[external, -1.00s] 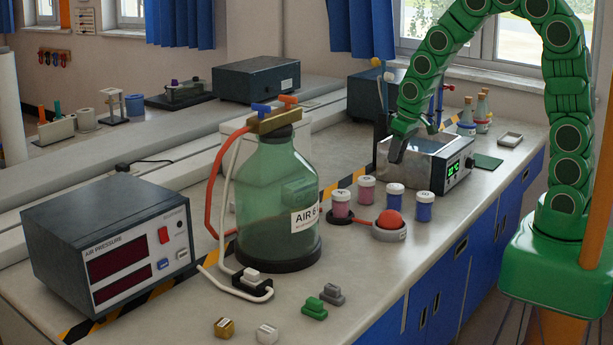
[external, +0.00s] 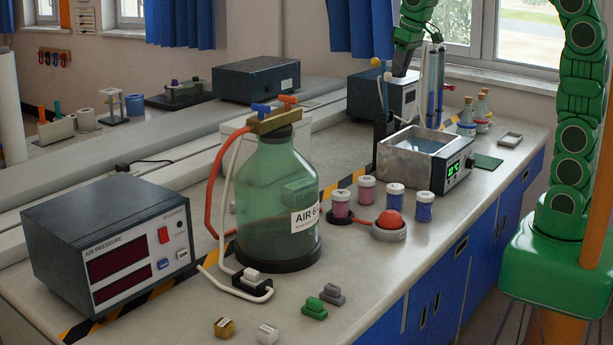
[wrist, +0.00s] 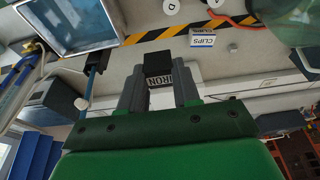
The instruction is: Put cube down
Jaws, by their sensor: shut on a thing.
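My gripper (wrist: 158,82) is shut on a dark cube (wrist: 158,63) in the wrist view. The cube sits between the fingertips, and a white label reading "IRON" shows just below its dark face. In the external view my gripper (external: 402,58) is high above the far part of the bench, behind the water bath (external: 399,165). The cube cannot be made out there. The water bath is a metal box with an open top, bluish liquid inside and a green display. It also shows at the upper left of the wrist view (wrist: 108,39).
Behind is a dark box (external: 400,95).

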